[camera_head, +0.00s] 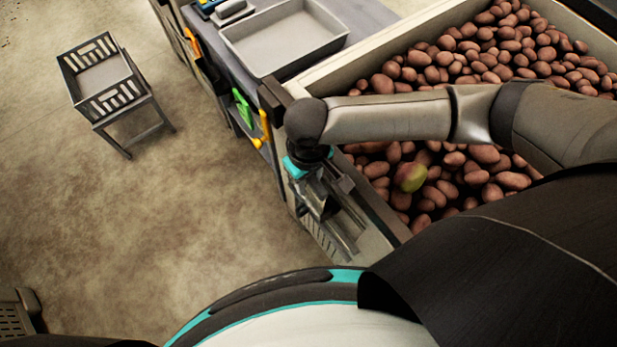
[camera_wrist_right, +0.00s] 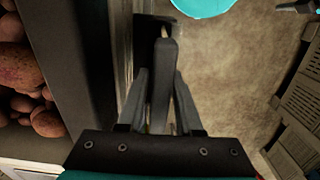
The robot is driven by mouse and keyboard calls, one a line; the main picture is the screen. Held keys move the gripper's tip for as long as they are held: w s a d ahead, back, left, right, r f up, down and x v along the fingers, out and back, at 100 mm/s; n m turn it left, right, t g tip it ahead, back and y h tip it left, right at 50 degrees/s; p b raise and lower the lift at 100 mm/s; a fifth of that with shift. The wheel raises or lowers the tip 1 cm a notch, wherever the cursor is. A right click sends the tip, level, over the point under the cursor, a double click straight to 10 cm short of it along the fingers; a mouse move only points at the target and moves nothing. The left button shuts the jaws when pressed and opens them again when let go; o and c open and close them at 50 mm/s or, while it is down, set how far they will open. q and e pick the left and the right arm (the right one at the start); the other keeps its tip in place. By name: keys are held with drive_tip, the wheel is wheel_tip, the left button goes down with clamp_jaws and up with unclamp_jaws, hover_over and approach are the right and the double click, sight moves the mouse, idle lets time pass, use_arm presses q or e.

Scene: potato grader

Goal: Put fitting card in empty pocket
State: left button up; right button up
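I cannot make out a card or an empty pocket in either view. My right gripper (camera_head: 335,228) points down beside the outer wall of the potato bin (camera_head: 375,205). In the right wrist view its two fingers (camera_wrist_right: 160,88) stand apart. A dark upright bar (camera_wrist_right: 164,75) shows between them, with a narrow gap on its left side. I cannot tell whether the fingers touch the bar. I see no card between the fingertips. My left gripper is in neither view.
Potatoes (camera_head: 500,50) fill the bin, with one greenish potato (camera_head: 410,177) among them. A grey tray (camera_head: 285,38) rests on a bench at the top. Green (camera_head: 243,108) and orange (camera_head: 264,130) items hang on its side. A crate on a stand (camera_head: 103,75) is left; floor between is clear.

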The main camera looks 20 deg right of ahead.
drive_tip(key=shift+o, duration=1.1)
drive_tip(key=shift+r, duration=0.1)
wheel_tip(320, 180, up, 12)
drive_tip(key=p, duration=0.2)
drive_tip(key=shift+p, duration=0.35)
